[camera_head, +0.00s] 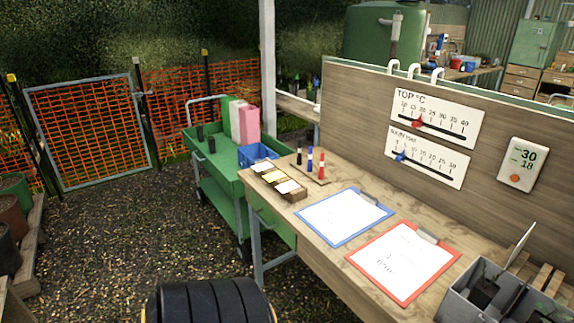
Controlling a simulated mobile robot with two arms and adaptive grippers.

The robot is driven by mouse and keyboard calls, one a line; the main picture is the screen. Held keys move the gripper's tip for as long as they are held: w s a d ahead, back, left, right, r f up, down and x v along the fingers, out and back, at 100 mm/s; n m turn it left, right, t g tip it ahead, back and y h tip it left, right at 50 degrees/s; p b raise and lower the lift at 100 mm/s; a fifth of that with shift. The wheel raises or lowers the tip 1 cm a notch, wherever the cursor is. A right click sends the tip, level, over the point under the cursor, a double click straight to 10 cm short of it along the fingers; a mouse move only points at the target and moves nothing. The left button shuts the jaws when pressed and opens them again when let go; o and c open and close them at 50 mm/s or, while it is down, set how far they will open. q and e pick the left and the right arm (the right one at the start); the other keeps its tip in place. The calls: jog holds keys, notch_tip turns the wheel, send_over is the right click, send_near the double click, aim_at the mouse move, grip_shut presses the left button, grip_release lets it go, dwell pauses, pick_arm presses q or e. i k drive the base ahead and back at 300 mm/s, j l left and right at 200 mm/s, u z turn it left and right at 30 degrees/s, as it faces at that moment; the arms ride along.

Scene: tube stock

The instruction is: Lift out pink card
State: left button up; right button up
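A small wooden card tray (292,196) stands on the near left end of the workbench. Pale cards lie in its slots, looking cream, yellow and white; I cannot make out a pink one among them. A pink upright block or folder (246,125) stands on the green cart, beside a white one (235,118) and a green one (226,110). I cannot tell whether it is a card. Neither of my grippers shows in the head view.
The workbench (330,258) carries a blue clipboard (344,216), a red clipboard (402,262), several markers (310,160) and a grey box (485,295). A blue crate (256,153) sits on the green cart (225,172). The gravel at left (110,230) is open.

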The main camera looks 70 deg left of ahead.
aim_at(288, 187)
jog(key=u, duration=2.15)
